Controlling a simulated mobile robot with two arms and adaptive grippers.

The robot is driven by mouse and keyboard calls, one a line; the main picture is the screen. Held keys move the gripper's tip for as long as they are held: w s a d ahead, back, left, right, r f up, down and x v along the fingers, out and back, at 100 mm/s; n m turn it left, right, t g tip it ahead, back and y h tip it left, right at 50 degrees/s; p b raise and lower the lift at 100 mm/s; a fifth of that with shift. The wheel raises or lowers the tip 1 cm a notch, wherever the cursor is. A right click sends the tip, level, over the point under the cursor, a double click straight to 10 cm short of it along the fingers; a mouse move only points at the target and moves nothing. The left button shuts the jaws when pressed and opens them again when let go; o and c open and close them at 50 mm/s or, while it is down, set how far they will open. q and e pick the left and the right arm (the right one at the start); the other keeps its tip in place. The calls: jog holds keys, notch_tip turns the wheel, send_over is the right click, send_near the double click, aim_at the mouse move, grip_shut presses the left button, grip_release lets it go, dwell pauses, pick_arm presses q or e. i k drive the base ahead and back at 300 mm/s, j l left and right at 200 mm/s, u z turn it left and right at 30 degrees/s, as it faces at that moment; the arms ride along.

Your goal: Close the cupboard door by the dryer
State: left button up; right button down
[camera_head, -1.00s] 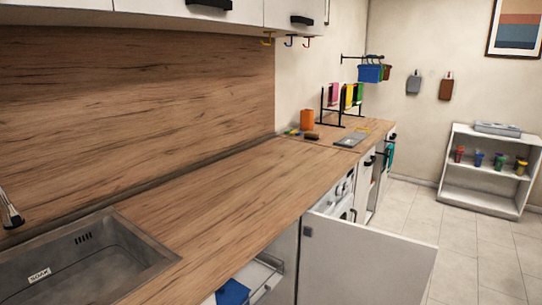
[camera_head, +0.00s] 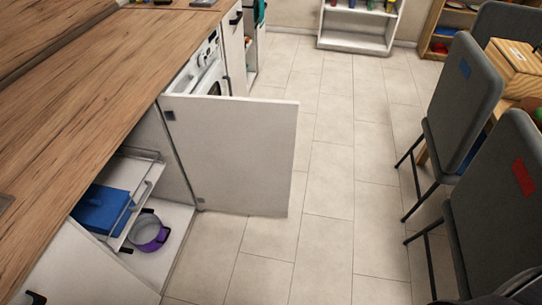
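The white cupboard door (camera_head: 235,155) stands wide open, swung out from the counter over the floor tiles. Its hinged edge is on the left, at the cupboard beside the dryer. The white front-loading dryer (camera_head: 208,72) is behind the door, partly hidden by it. Inside the open cupboard are a wire pull-out shelf (camera_head: 140,195) with a blue item (camera_head: 103,208) and a purple pot (camera_head: 150,232) on the cupboard floor. A small dark part of my body shows at the bottom right edge, but neither gripper can be made out.
Grey chairs (camera_head: 458,100) (camera_head: 505,205) stand at the right by a wooden table. A white shelf unit (camera_head: 355,40) is at the back. The tiled floor (camera_head: 335,190) between the door and the chairs is clear. The wooden counter (camera_head: 95,90) runs along the left.

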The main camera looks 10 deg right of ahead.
aim_at(236, 154)
jog(key=i+l+z, duration=0.65)
jog(key=z, duration=0.2)
jog(key=i+l+z, duration=0.1)
jog(key=i+z, duration=0.3)
jog(key=i+l+u, duration=0.15)
jog(key=i, duration=0.3)
jog(key=i+l+u, duration=0.2)
jog(key=i, duration=0.2)
jog(key=i+u, duration=0.2)
jog(key=u, duration=0.25)
jog(key=i+l+u, duration=0.1)
jog(key=u, duration=0.35)
jog(key=i+l+u, duration=0.15)
jog(key=u, duration=0.3)
jog(key=i+l+u, duration=0.2)
jog(key=u, duration=0.25)
jog(key=i+l+u, duration=0.15)
jog(key=u, duration=0.3)
jog(key=i+l+u, duration=0.1)
jog(key=u, duration=0.35)
jog(key=i+l+u, duration=0.1)
jog(key=l+u, duration=0.45)
jog(key=u, duration=0.35)
jog(key=l+u, duration=0.3)
jog(key=u, duration=0.15)
